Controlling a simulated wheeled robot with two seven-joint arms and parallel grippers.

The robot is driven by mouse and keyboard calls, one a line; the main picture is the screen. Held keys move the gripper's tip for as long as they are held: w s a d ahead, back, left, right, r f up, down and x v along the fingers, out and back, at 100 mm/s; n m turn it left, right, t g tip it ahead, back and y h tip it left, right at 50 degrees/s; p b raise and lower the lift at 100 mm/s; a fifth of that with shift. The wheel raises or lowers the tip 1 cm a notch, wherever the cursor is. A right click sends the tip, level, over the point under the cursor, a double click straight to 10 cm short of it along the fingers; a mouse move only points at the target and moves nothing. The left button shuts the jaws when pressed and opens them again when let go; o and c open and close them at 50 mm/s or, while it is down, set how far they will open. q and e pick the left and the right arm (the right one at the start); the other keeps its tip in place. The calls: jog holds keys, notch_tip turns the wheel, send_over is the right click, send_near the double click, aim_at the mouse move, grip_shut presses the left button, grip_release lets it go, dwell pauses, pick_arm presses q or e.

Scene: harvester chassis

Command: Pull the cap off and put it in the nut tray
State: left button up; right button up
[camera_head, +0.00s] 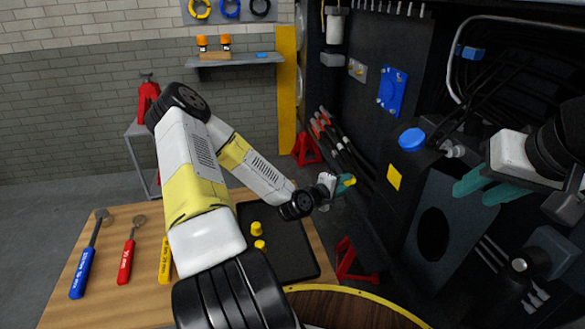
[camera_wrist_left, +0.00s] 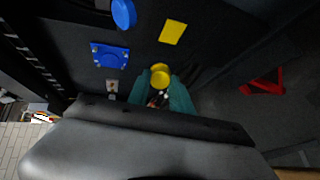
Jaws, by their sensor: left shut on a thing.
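My left gripper (camera_head: 343,183) is in front of the machine, to the right of the table. It is shut on a yellow cap (camera_head: 350,181). In the left wrist view the cap (camera_wrist_left: 160,74) sits between the teal fingertips. Small pale and reddish parts show just below it there; I cannot tell whether the cap touches them. A dark tray (camera_head: 300,262) lies on the wooden table, with two yellow caps (camera_head: 257,228) in it; my left arm covers part of it. My right gripper (camera_head: 484,186) is at the right before the dark tank, its teal fingers apart and empty.
Hoses with red ends (camera_head: 322,124) stand behind the left gripper. A dark tank with a blue lid (camera_head: 412,139) stands to the right. Blue and red tools (camera_head: 128,255) lie on the table's left. A red stand (camera_head: 350,262) is beside the table.

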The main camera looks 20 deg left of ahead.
pick_arm(q)
jog(key=s+a+g+y, duration=0.1)
jog(key=s+a+g, duration=0.1)
jog(key=a+g, duration=0.2)
jog(key=s+a+f+g+y, duration=0.1)
jog(key=s+a+g+y, duration=0.1)
jog(key=a+g, duration=0.2)
jog(key=s+a+f+g+y, duration=0.1)
jog(key=a+g+y, duration=0.1)
jog(key=a+g, duration=0.2)
jog(key=shift+s+a, duration=0.2)
jog(key=shift+a, duration=0.5)
jog(key=shift+s+a, duration=0.2)
jog(key=shift+a, duration=0.5)
jog(key=s+a+r+n+g+y, duration=0.1)
jog(key=s+a+r+n+g, duration=0.1)
jog(key=s+a+r, duration=0.2)
jog(key=shift+a+r, duration=0.4)
jog(key=shift+a, duration=0.3)
jog(key=shift+w+r, duration=0.1)
jog(key=shift+r, duration=0.05)
jog(key=shift+f, duration=4.55)
